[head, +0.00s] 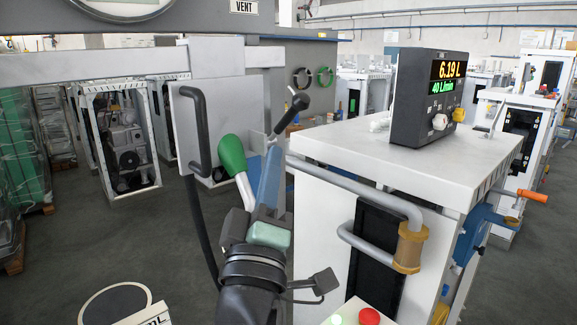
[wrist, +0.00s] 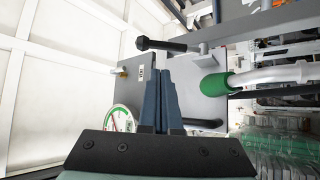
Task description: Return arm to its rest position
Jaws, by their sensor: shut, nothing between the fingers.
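My gripper (head: 273,150) reaches up from the bottom middle of the head view, with a black wrist, a pale green body and blue fingers. In the wrist view my gripper (wrist: 166,74) has its two dark blue fingers together, with nothing between them. A green-gripped handle (head: 232,153) stands just left of the fingers in the head view. The same green grip shows at the right in the wrist view (wrist: 215,84), apart from the fingers. A black-handled lever (head: 292,113) is just beyond the fingertips; it also shows in the wrist view (wrist: 165,46).
A white cabinet (head: 450,180) with a display unit (head: 428,97) reading 6.19 L and 40 L/min stands close at right. Its grey pipe (head: 345,181) runs near my gripper. A round gauge (wrist: 119,121) shows in the wrist view.

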